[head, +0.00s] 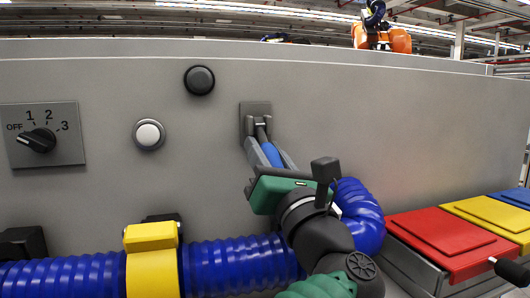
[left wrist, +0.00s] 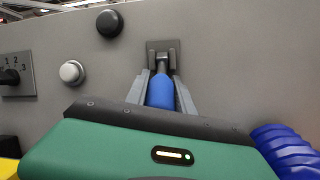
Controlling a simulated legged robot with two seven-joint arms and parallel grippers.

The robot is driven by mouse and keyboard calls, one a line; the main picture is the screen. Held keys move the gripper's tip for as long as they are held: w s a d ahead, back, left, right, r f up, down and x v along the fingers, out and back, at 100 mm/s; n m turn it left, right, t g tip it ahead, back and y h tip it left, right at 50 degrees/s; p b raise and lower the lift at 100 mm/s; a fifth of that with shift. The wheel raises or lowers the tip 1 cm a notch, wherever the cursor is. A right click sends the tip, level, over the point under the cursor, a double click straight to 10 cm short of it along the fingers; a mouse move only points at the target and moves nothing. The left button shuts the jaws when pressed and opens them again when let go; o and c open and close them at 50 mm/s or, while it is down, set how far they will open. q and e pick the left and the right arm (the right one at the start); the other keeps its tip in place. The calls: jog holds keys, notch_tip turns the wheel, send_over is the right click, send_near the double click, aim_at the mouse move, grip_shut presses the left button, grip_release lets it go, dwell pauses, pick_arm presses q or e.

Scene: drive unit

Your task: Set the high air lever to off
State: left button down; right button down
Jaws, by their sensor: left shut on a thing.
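The lever has a blue handle (head: 271,154) and a dark mount (head: 256,111) on the grey panel. The handle points out from the mount toward me, low in the head view. My left gripper (head: 265,148), with a green body, is shut on the blue handle, one grey finger on each side. In the left wrist view the blue handle (left wrist: 160,92) lies between the two fingers, and the mount (left wrist: 163,53) is just beyond the fingertips. The near end of the handle is hidden by the gripper body. My right gripper is not in view.
A rotary switch (head: 38,140) marked OFF, 1, 2, 3, a black button (head: 199,80) and a white button (head: 149,134) are on the panel. A blue ribbed hose (head: 225,264) with a yellow clamp (head: 152,270) runs below. Red (head: 440,240) and yellow (head: 490,215) lids are at right.

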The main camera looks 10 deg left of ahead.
aim_at(263, 136)
pick_arm(q)
jog(key=shift+f, duration=0.1)
dwell(0.3)
jog(key=shift+s+d+r+g+h+p, duration=0.15)
jog(key=shift+r+g+h+p, duration=0.3)
jog(key=shift+g+p, duration=0.45)
jog(key=r+g+p, duration=0.1)
jog(key=p, duration=0.2)
jog(key=r+g+h+p, duration=0.1)
jog(key=p, duration=0.2)
jog(key=shift+s+d+g+h, duration=0.15)
jog(key=shift+s+g+h, duration=0.1)
jog(key=shift+s+g, duration=0.1)
jog(key=shift+s+r+m+g+h+p, duration=0.15)
jog(key=shift+m+g+h+p, duration=0.2)
jog(key=shift+g+p, duration=0.7)
jog(key=shift+d, duration=0.1)
jog(key=c, duration=1.2)
grip_release()
jog(key=shift+c, duration=0.2)
jog(key=shift+o, duration=0.8)
jog(key=shift+w, duration=0.3)
